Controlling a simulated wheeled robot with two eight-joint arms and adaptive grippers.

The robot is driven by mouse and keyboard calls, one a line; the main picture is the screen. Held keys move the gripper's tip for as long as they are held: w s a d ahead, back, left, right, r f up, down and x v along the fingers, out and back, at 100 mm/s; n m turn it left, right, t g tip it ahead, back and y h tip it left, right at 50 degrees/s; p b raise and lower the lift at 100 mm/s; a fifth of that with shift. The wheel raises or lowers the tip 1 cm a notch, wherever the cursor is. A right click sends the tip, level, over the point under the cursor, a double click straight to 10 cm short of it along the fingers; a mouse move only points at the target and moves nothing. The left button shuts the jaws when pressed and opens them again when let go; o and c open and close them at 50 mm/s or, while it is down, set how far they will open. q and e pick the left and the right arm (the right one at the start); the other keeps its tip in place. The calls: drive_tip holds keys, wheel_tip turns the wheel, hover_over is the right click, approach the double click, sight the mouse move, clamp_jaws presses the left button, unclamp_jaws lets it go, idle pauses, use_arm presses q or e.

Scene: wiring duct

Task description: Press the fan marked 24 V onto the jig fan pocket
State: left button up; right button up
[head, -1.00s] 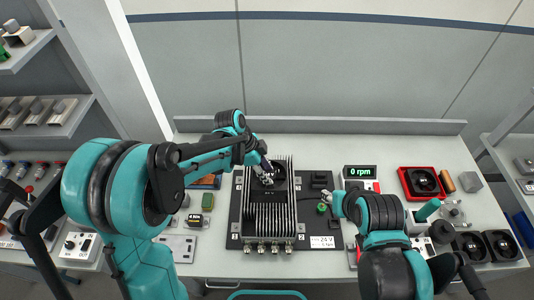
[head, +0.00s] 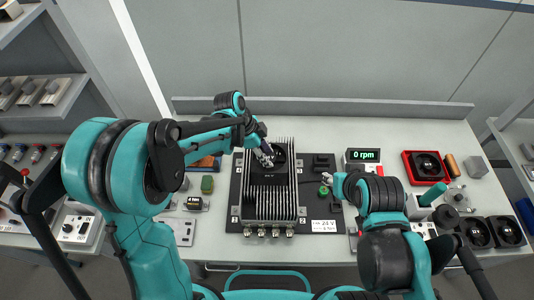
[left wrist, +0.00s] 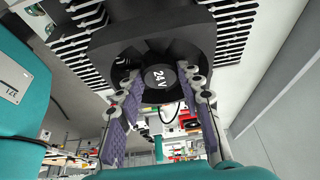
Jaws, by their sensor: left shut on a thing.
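The black square fan (head: 269,176) marked 24 V is over the rear half of the finned grey heat sink (head: 270,205) on the dark jig plate (head: 318,205). In the left wrist view, the fan (left wrist: 160,78) shows its hub label between my finger pads. My left gripper (head: 265,157) is shut on the fan by its middle. The pocket under the fan is hidden, and I cannot tell whether the fan is fully seated.
A placard (head: 324,226) reading 24 V lies on the jig's front right. A 0 rpm display (head: 363,156) stands behind. Another fan sits in a red tray (head: 408,170); more black fans (head: 490,233) are at the front right. A shelf is at the left.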

use_arm(q)
drive_tip(key=shift+f+b, duration=1.05)
drive_tip(key=shift+f, duration=0.55)
drive_tip(key=shift+b, duration=0.35)
idle(0.4)
drive_tip(key=shift+f+b, duration=1.95)
drive_tip(key=shift+f, duration=0.3)
drive_tip(key=o, duration=1.4)
drive_tip(key=v, duration=1.2)
drive_tip(key=shift+r, duration=0.1)
